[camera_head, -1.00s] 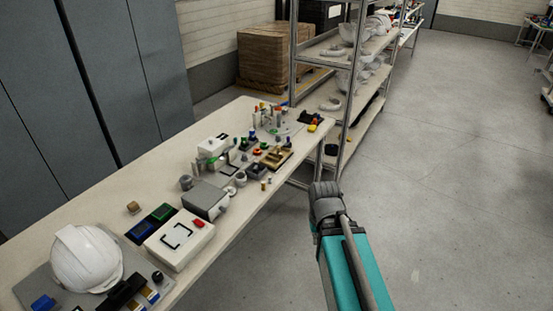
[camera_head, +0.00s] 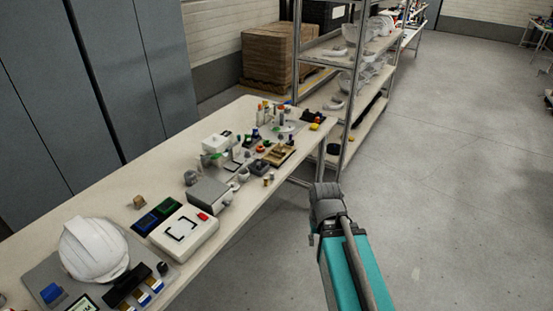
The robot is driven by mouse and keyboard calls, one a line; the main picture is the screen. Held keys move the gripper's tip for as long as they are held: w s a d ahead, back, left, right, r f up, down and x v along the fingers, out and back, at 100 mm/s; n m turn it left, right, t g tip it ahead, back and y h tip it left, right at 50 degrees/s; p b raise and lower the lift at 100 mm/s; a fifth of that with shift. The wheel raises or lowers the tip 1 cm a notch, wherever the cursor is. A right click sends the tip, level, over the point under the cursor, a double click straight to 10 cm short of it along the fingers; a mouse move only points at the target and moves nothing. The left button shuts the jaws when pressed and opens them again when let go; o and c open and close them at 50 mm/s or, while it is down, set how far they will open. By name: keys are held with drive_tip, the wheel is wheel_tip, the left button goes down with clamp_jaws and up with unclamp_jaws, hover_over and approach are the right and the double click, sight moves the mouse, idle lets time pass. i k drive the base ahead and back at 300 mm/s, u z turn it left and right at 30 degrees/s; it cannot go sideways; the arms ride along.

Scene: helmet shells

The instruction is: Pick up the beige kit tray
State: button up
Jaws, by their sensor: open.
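A small beige-tan kit tray (camera_head: 289,151) lies toward the far end of the long workbench, near its right edge. Dark small parts appear to sit in or on it, too small to make out. My teal arm with its dark grey joint shows at lower right, over the floor beside the bench and apart from the tray. My gripper itself is not in view.
The workbench (camera_head: 60,222) also carries a white helmet (camera_head: 93,249), a white box with a red button (camera_head: 185,232), a grey box (camera_head: 208,194) and several small parts close to the tray. A metal shelf (camera_head: 347,100) stands past the bench's far end. Floor at right is clear.

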sight(274, 157)
drive_tip(key=k, duration=1.25)
drive_tip(key=u, duration=0.3)
drive_tip(key=i, duration=2)
drive_tip(key=z, duration=0.6)
drive_tip(key=i, duration=0.35)
drive_tip(key=z, duration=0.25)
